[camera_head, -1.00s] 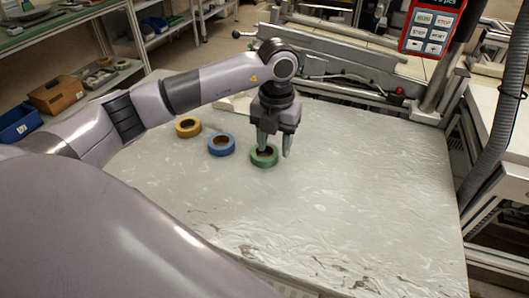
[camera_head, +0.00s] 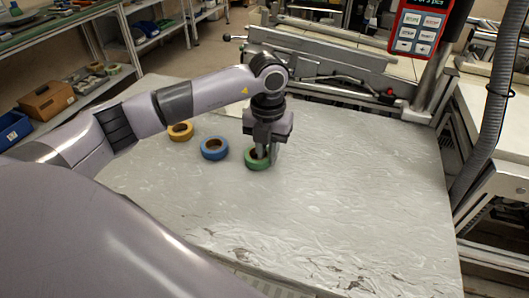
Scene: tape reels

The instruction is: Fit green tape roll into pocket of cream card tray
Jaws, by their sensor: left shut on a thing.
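The green tape roll (camera_head: 256,164) lies flat on the grey table, at the right end of a row of rolls. My left gripper (camera_head: 266,157) points down over it and is shut on its right wall, one finger in the hole and one outside. The roll seems to be still at table height. The cream card tray cannot be made out; my left arm and gripper cover part of the table's back. My right gripper is not in view.
The table (camera_head: 350,190) is clear to the right and in front. A machine with a metal rail (camera_head: 330,68) stands behind it.

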